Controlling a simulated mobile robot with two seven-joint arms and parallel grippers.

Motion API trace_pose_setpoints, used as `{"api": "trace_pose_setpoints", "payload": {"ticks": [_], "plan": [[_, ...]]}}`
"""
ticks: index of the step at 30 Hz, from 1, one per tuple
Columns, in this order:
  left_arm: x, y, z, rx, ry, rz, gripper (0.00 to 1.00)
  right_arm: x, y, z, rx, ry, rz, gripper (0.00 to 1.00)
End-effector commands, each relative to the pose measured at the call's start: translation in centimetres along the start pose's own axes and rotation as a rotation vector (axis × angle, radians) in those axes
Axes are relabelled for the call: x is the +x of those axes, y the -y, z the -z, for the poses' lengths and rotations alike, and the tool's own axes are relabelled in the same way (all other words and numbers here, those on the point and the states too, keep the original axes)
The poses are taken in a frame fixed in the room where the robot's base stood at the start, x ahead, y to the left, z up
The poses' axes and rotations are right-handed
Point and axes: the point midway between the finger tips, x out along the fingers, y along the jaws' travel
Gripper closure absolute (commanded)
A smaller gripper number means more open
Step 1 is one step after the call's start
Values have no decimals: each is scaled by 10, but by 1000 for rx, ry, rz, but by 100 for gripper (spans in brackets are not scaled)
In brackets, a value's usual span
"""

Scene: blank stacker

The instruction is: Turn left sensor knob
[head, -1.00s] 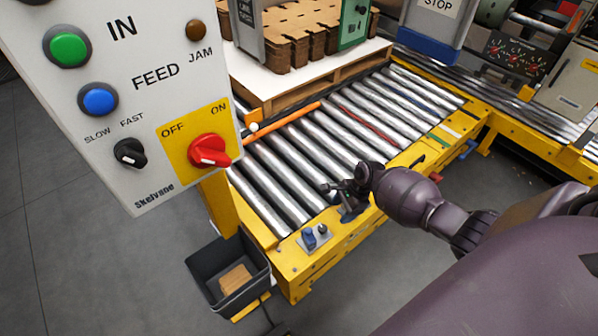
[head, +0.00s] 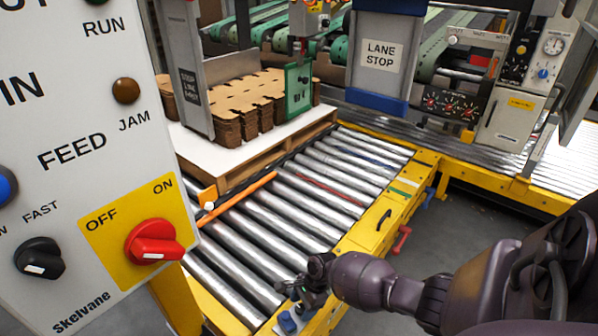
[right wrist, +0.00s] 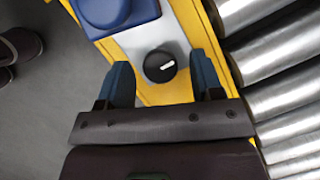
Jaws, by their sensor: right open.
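A small black knob (right wrist: 160,66) with a white mark sits on a grey plate on the yellow conveyor rail, beside a blue sensor housing (right wrist: 110,12). My right gripper (right wrist: 163,78) is open, with one finger on each side of the knob and gaps between. In the head view my right gripper (head: 298,288) is over the near end of the yellow rail, just above the blue housing (head: 288,322). The knob is largely hidden there by the gripper. My left gripper is not in view.
A white control panel (head: 95,130) with a red switch (head: 153,243) and a black knob (head: 40,258) stands close on the left. The roller conveyor (head: 290,215) runs beside my gripper. Stacked cardboard (head: 240,103) lies beyond it. Grey floor is open at the right.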

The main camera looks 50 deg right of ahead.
Motion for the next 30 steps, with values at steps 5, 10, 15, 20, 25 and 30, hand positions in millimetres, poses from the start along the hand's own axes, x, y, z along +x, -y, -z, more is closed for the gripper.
{"api": "trace_pose_setpoints", "payload": {"ticks": [5, 10, 15, 20, 25, 30], "plan": [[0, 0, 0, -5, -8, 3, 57, 2, 1, -1, -1, 0, 2, 40], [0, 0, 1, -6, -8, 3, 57, 2, 1, -1, -1, 1, 2, 41], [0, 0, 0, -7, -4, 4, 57, 2, 1, -1, -1, 0, 1, 67], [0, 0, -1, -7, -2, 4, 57, 2, 1, -1, -1, 0, 2, 88], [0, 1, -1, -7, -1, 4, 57, 2, 1, -1, -11, 0, -3, 88], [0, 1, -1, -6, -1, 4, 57, 2, 2, -1, -60, 1, -22, 88]]}}
